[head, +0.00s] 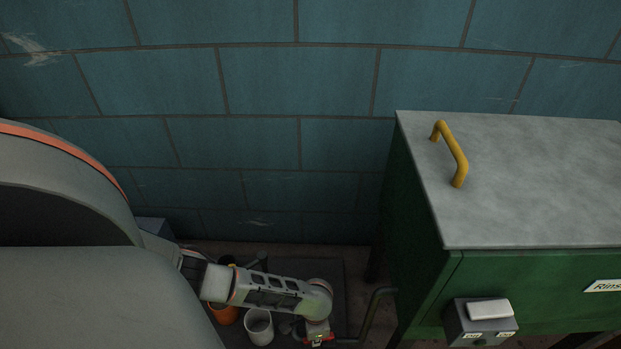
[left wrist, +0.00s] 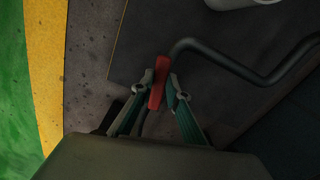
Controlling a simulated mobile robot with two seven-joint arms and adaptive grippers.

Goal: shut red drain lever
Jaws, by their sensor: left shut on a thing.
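The red drain lever (left wrist: 158,84) is a short red bar at the end of a dark bent pipe (left wrist: 225,62) in the left wrist view. My left gripper (left wrist: 161,88) is shut on the lever, with one finger on each side of it. In the head view my left arm reaches down beside the cabinet, and a little red (head: 319,341) of the lever shows at the bottom edge under the wrist. The fingers are mostly hidden there. The pipe (head: 372,312) comes out beside the green cabinet (head: 420,235). My right gripper is not in view.
A pale bucket (head: 259,327) and an orange bucket (head: 224,314) stand on a dark mat (head: 325,268) beside my left arm. The cabinet has a grey top with a yellow handle (head: 453,156) and a switch box (head: 482,322) on its front. A teal wall (head: 290,85) stands behind.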

